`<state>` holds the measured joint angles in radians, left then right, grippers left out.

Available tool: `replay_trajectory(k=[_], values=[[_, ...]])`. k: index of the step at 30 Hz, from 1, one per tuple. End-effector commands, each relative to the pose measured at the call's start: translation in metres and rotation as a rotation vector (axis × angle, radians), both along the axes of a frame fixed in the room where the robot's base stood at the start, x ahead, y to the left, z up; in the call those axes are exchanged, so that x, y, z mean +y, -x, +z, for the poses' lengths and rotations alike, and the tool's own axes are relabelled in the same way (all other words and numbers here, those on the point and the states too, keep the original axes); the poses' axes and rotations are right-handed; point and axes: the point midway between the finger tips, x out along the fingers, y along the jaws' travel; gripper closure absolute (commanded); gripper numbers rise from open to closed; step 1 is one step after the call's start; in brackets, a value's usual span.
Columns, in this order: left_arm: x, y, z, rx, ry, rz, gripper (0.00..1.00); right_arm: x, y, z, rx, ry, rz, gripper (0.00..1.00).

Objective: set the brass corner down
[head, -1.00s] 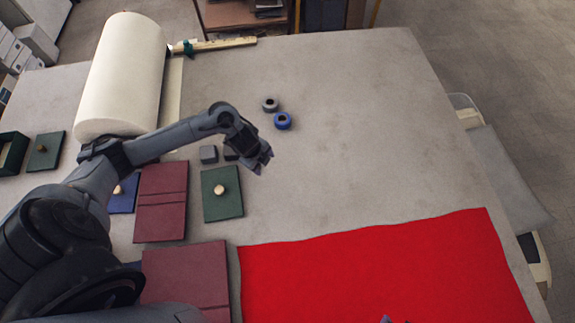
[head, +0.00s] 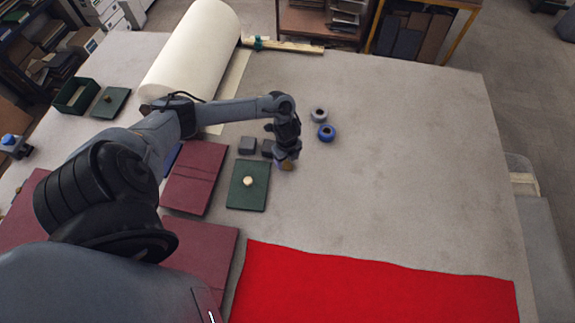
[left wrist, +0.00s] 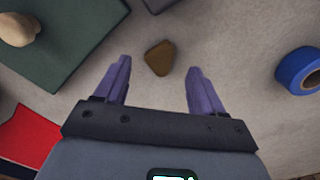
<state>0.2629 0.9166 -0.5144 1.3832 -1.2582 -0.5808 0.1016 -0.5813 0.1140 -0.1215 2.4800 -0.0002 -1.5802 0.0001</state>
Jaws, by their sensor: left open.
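The brass corner (left wrist: 158,57) is a small brownish rounded triangle in the left wrist view. It appears to lie on the grey tabletop, between and slightly beyond my left fingertips, with a gap on both sides. My left gripper (left wrist: 158,68) is open, its two purple fingers apart and not touching the corner. In the head view my left gripper (head: 284,163) points down at the table, just right of the green board with a pale knob (head: 249,181). The corner is mostly hidden there. My right gripper is out of view.
Red cloth (head: 370,290) covers the near table; maroon covers (head: 195,178) lie left. The table's right side is clear.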

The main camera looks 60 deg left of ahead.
Motion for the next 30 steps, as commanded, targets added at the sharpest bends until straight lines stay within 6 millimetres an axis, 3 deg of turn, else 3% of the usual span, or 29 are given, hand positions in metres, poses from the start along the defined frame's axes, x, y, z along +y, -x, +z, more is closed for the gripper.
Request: replay_trajectory(k=[7,17,27,30], values=[[-0.001,0.003,-0.028,0.000,-0.001,0.000,0.31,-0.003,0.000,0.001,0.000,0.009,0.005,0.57],[-0.001,0.002,-0.032,-0.001,-0.002,-0.002,0.32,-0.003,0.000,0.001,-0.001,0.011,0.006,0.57],[-0.001,0.002,-0.032,-0.001,-0.002,-0.001,0.84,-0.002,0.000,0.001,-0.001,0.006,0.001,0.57],[-0.001,0.002,-0.032,-0.001,-0.002,-0.001,0.95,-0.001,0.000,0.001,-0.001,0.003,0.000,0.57]])
